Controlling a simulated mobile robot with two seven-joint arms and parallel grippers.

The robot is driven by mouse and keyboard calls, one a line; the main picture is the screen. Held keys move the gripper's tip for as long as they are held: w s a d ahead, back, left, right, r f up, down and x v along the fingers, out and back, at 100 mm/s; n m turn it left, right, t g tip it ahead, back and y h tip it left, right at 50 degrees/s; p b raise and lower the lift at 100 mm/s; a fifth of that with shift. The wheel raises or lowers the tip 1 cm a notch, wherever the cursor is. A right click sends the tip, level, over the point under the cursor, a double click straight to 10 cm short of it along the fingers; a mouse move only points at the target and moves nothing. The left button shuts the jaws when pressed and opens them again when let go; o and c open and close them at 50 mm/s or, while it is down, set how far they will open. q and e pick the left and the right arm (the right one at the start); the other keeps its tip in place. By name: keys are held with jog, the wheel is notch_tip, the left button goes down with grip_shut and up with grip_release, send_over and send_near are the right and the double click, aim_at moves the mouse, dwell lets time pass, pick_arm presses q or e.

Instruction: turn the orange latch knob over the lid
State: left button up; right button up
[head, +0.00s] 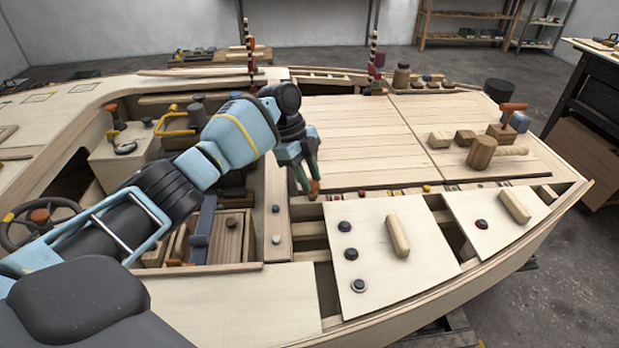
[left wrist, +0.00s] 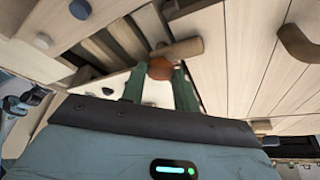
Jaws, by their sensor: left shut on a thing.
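The orange latch knob (left wrist: 160,68) sits between the two green fingers of my left gripper in the left wrist view. A short wooden latch bar (left wrist: 178,49) extends beside it, over pale panels and a dark gap. In the head view my left gripper (head: 309,187) points down at the far left corner of a pale lid (head: 375,275), shut on the knob (head: 314,187), which is mostly hidden by the fingers. The lid carries a wooden handle (head: 398,236) and several dark round knobs. My right gripper is not in view.
A second pale lid (head: 480,230) with a handle lies to the right. Wooden blocks and a mallet stand on the planked deck (head: 350,140) behind. A steering wheel (head: 40,222) and open cockpit lie left, under my arm. The deck behind the gripper is clear.

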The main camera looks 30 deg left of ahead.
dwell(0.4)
pick_arm(q)
jog(key=o, duration=1)
jog(key=v, duration=0.7)
jog(key=shift+a+r, duration=0.15)
jog(key=shift+r, duration=0.25)
